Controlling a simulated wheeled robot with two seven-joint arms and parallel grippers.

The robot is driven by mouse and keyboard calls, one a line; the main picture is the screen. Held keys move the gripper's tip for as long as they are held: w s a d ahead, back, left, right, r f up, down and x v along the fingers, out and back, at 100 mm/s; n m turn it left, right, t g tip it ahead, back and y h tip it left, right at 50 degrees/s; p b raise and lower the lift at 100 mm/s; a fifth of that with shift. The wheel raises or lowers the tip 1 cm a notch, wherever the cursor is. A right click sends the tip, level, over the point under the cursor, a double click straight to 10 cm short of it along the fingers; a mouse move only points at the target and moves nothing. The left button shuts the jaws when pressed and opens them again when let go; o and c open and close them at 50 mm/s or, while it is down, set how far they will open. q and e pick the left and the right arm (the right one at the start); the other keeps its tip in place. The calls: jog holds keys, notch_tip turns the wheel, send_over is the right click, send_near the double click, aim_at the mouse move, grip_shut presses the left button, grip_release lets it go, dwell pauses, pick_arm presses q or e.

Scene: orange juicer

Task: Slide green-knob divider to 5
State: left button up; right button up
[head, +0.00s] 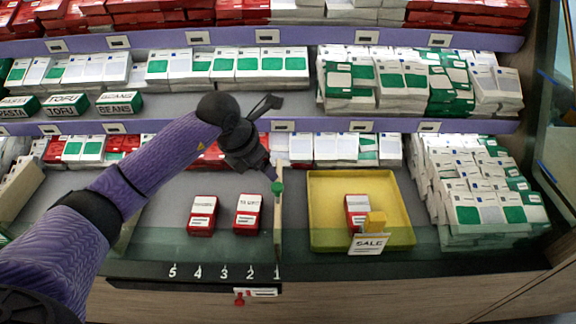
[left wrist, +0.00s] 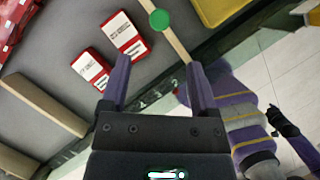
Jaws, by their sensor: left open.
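The divider (head: 280,222) is a thin upright pale board with a round green knob (head: 278,187) at its top. It stands in line with the mark 1 on the front number strip (head: 222,272), whose mark 5 is at the left end. In the left wrist view the green knob (left wrist: 159,19) and the divider (left wrist: 178,45) lie beyond the fingertips. My left gripper (left wrist: 160,68) is open and empty, with the knob apart from both fingers. In the head view my left gripper (head: 268,172) is just above and left of the knob, its fingers partly hidden. My right gripper is not in view.
Two red-and-white boxes (head: 202,212) (head: 248,212) stand left of the divider. A yellow tray (head: 322,235) with a box and a SALE sign (head: 369,243) is to the right. Full shelves (head: 220,67) rise behind. A small red item (head: 240,298) hangs below the strip.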

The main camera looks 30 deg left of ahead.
aim_at(276, 186)
pick_arm(q)
jog(key=b+x, duration=0.5)
jog(key=x, duration=0.4)
jog(key=shift+f, duration=0.3)
jog(key=shift+w+f, duration=0.1)
jog(key=shift+f, duration=0.05)
jog(key=c, duration=1)
grip_shut()
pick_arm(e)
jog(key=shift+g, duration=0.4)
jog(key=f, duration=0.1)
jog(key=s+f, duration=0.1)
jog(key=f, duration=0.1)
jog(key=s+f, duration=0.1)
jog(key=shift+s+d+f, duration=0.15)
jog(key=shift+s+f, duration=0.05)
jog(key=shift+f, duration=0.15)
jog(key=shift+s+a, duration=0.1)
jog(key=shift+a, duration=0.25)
